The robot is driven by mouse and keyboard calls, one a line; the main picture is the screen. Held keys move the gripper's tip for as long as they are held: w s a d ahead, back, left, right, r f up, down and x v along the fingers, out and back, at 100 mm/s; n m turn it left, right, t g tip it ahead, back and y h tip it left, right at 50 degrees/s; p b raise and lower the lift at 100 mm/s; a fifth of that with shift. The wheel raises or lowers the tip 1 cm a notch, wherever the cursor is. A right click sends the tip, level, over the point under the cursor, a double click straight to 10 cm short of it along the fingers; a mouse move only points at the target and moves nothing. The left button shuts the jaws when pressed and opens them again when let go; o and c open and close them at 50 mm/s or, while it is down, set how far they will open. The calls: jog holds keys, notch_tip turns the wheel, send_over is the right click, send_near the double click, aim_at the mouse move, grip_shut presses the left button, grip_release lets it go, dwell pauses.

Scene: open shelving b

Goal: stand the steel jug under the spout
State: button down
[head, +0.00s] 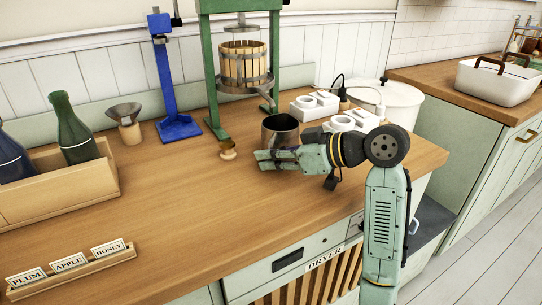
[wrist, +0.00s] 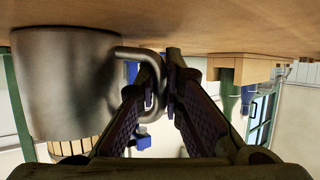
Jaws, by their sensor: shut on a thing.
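The steel jug (head: 280,128) is at the front right of the green press (head: 217,100), close to its right leg. The press has a slatted wooden basket (head: 243,62) over a metal tray with a spout (head: 268,86) on its right side. The jug looks upright; whether its base touches the counter is unclear. My gripper (head: 264,158) reaches in from the right, on the near side of the jug. In the wrist view, which is upside down, my gripper (wrist: 161,75) is shut on the handle (wrist: 153,62) of the jug (wrist: 65,85).
White appliances (head: 316,104) and a white lidded pot (head: 397,103) are to the right. A blue stand (head: 178,126) and a bottle crate (head: 60,192) are left. The counter's front middle is clear.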

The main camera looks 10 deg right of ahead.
jog(key=c, duration=1.6)
grip_release()
jog(key=shift+c, duration=0.2)
jog(key=v, duration=1.2)
jog(key=shift+a, duration=0.1)
jog(key=shift+s, duration=0.15)
